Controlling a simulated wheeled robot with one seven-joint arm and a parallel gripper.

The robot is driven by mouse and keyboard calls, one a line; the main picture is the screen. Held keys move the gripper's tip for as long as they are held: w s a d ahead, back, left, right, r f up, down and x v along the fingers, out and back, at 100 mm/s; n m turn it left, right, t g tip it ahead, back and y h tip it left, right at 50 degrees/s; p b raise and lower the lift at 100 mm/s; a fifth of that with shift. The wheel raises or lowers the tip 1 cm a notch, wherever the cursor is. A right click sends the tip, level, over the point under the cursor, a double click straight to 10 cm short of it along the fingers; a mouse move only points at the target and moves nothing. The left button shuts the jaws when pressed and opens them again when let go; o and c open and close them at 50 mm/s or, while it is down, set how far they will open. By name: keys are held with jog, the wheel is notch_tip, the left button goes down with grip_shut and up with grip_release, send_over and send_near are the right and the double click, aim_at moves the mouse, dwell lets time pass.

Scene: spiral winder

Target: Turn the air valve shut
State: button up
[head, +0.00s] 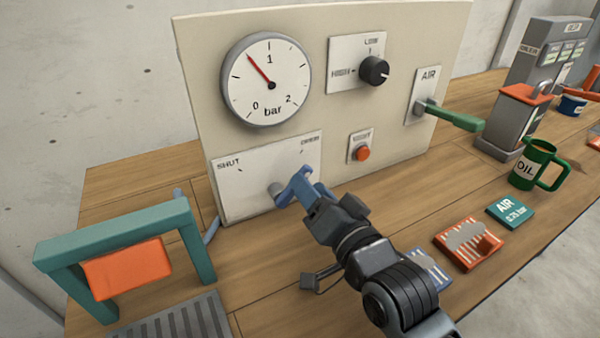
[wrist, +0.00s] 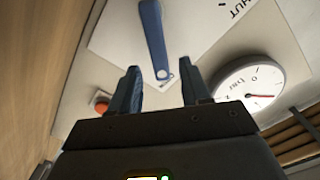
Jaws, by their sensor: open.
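A pale plate (head: 240,166) marked SHUT at left and OPEN at right is on the panel's lower front. Its blue lever (wrist: 152,35) shows in the wrist view, its free end near a small label partly covered by a finger. In the head view the grey hub (head: 277,193) shows, but lever and blue fingers overlap. My gripper (head: 310,192) is in front of this plate; in the wrist view its fingers (wrist: 160,90) are apart and empty, the lever end lying between them in the picture. Contact cannot be told. A separate AIR plate (head: 427,84) carries a green lever (head: 452,117) sticking outward.
A gauge (head: 267,80) reads just below 1 bar. A black knob (head: 374,70) and red button (head: 362,153) are on the panel. A teal frame with an orange block (head: 127,269) stands left.

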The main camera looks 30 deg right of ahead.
jog(key=shift+w, duration=2.1)
grip_shut()
